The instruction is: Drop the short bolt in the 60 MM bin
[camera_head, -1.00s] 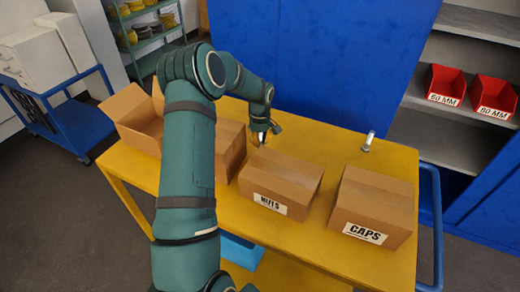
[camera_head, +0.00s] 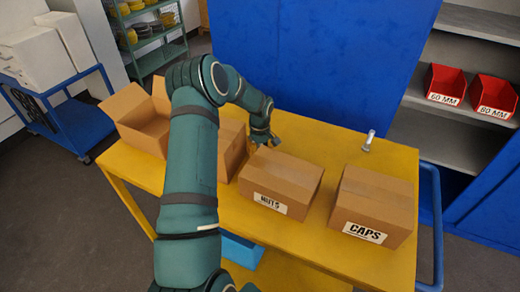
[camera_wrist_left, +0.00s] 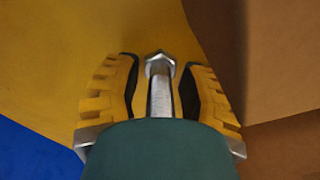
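My left gripper (camera_head: 266,141) is over the table behind the NUTS box in the head view; its fingertips are mostly hidden there. In the left wrist view its yellow fingers (camera_wrist_left: 161,92) stand on both sides of a silver hex-headed bolt (camera_wrist_left: 160,90). Narrow gaps show between the dark pads and the shank, so the fingers look open around it. The bolt's near end is hidden by my teal hand. Another silver bolt (camera_head: 368,141) stands upright on the table. The red 60 MM bin (camera_head: 445,84) is on the shelf at right. My right gripper is not in view.
The yellow table (camera_head: 318,142) carries the NUTS box (camera_head: 281,182), the CAPS box (camera_head: 373,205), and open cardboard boxes at left (camera_head: 140,120). A red 80 MM bin (camera_head: 493,96) stands right of the 60 MM bin. A blue panel (camera_head: 320,60) rises behind the table.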

